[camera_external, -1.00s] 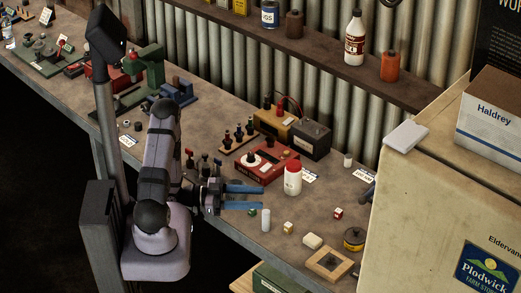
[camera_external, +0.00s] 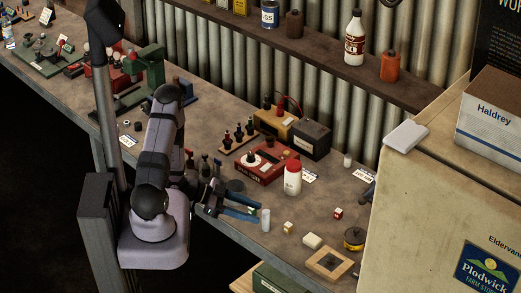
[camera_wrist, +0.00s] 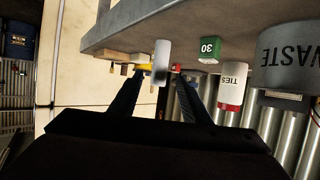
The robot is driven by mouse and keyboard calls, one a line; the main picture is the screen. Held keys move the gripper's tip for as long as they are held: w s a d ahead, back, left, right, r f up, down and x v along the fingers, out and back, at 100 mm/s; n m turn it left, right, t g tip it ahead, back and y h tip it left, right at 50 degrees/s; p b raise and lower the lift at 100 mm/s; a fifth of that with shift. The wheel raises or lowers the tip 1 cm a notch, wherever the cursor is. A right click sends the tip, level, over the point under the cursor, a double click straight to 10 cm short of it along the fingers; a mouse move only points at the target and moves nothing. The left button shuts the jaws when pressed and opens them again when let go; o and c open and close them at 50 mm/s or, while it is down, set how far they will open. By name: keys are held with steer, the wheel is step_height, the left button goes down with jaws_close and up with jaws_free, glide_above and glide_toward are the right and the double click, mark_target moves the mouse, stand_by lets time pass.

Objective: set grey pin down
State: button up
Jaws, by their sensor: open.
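The grey pin (camera_external: 265,220) is a pale cylinder standing upright on the bench near its front edge. In the wrist view, which is upside down, the pin (camera_wrist: 161,62) shows between and just beyond my two fingertips. My gripper (camera_external: 257,214) is low over the bench with its blue fingers open, and its tips are right beside the pin. In the wrist view my gripper (camera_wrist: 161,78) has a gap on each side of the pin. I cannot tell whether either finger touches it.
A green block marked 30 (camera_wrist: 208,50), a red-capped white TIES bottle (camera_external: 292,180) and a grey WASTE bin (camera_wrist: 285,55) are close by. The bench edge is near.

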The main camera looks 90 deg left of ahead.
mark_target(266, 217)
steer(key=shift+r+p+x, duration=0.2)
steer(key=shift+p+x, duration=1)
steer(key=shift+x, duration=1.55)
steer(key=shift+f, duration=0.1)
jaws_close()
